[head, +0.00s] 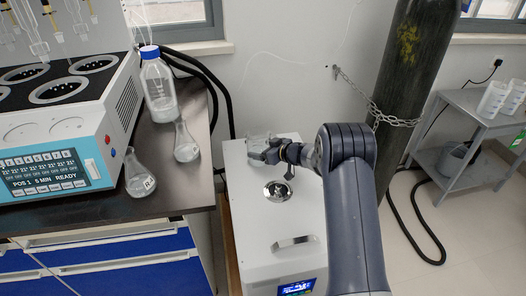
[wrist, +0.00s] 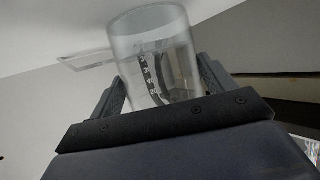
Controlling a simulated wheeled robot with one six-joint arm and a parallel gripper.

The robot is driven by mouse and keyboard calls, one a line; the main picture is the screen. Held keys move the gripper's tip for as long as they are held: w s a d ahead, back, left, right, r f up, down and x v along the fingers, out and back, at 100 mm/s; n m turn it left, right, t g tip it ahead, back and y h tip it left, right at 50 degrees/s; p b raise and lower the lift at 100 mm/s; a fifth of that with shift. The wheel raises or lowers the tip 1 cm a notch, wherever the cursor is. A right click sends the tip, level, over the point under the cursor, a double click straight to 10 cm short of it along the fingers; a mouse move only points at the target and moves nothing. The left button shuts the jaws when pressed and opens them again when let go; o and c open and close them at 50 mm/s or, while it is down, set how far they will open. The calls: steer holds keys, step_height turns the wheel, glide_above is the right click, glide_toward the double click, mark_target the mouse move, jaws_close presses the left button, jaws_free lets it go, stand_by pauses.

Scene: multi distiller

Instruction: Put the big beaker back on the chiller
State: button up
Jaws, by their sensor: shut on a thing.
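The big beaker is clear glass with printed markings; it fills the upper middle of the wrist view (wrist: 155,60). My gripper (wrist: 165,90) is shut on it, one dark finger on each side of the glass. In the head view my gripper (head: 268,153) is over the back part of the white chiller (head: 255,225), and the glass beaker (head: 257,143) shows faintly there, partly hidden. I cannot tell whether the beaker's base touches the chiller top. The chiller has a round metal cap, a handle and a lit display at its front.
A dark bench on the left holds a blue-capped bottle (head: 158,88), two flasks (head: 186,141) (head: 140,175) and a blue-fronted distiller (head: 60,160). A chained gas cylinder (head: 410,75) stands behind right. A grey side table (head: 460,105) with beakers is at far right.

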steer(key=shift+r, duration=0.1)
steer(key=o, duration=1.3)
steer(key=shift+o, duration=0.2)
steer(key=shift+s+d+r, duration=0.1)
steer(key=shift+d+r, duration=0.05)
steer(key=p+v, duration=0.2)
steer(key=v, duration=0.9)
steer(key=shift+s+d, duration=0.2)
steer(key=shift+s, duration=0.05)
